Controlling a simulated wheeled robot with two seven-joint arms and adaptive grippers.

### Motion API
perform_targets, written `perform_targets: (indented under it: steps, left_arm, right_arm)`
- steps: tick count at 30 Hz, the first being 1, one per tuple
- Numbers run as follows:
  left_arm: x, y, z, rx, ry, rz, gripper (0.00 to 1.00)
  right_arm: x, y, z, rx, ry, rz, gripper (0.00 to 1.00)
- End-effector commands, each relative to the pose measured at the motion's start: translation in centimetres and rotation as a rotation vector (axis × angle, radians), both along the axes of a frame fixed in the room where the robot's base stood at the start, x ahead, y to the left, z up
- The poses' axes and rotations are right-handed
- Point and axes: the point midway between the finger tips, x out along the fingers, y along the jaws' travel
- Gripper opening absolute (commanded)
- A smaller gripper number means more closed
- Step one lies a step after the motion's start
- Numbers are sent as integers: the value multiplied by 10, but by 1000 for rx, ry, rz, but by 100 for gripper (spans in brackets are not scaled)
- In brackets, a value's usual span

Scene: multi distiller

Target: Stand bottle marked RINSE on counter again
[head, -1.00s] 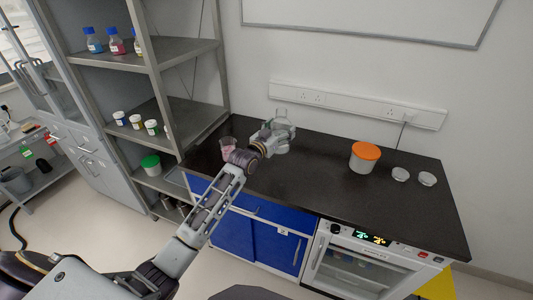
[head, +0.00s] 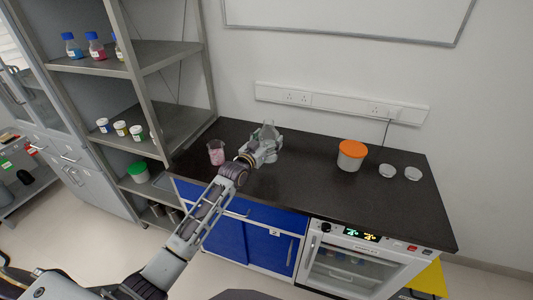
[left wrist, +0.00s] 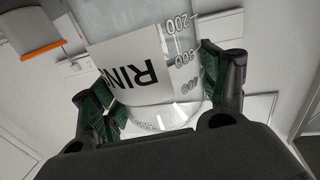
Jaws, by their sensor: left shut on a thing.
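My left gripper (head: 267,142) is over the back left part of the black counter (head: 300,180). In the left wrist view, its dark green finger pads (left wrist: 155,100) are shut on a clear bottle (left wrist: 150,25). My right gripper is in neither view.
A beaker with pink contents (head: 216,154) stands just left of my gripper. A white tub with an orange lid (head: 351,155) and two small dishes (head: 400,172) are to the right. A grey shelf rack (head: 150,90) borders the counter's left end. The counter's middle is clear.

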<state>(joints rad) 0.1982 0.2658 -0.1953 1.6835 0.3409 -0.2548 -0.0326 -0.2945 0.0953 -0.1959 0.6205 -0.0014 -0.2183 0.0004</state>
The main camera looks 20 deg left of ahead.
Motion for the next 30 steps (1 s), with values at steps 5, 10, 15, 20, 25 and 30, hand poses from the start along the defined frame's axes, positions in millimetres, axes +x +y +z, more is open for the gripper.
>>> perform_targets:
  steps: [5, 10, 15, 20, 25, 30]
  left_arm:
    - [0, 0, -17, 0, -5, 0, 24]
    - [0, 0, -23, -1, -6, 0, 24]
    - [0, 0, -23, -1, -6, 0, 24]
    - [0, 0, -25, -1, -6, 0, 24]
    - [0, 0, -37, -1, -3, 0, 24]
    - [0, 0, -54, -1, -4, 0, 24]
  right_arm:
    - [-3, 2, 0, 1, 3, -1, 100]
    - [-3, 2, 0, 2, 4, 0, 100]
    - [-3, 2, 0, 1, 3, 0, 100]
    - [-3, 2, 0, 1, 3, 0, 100]
    - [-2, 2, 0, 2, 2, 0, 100]
    - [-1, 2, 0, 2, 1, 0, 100]
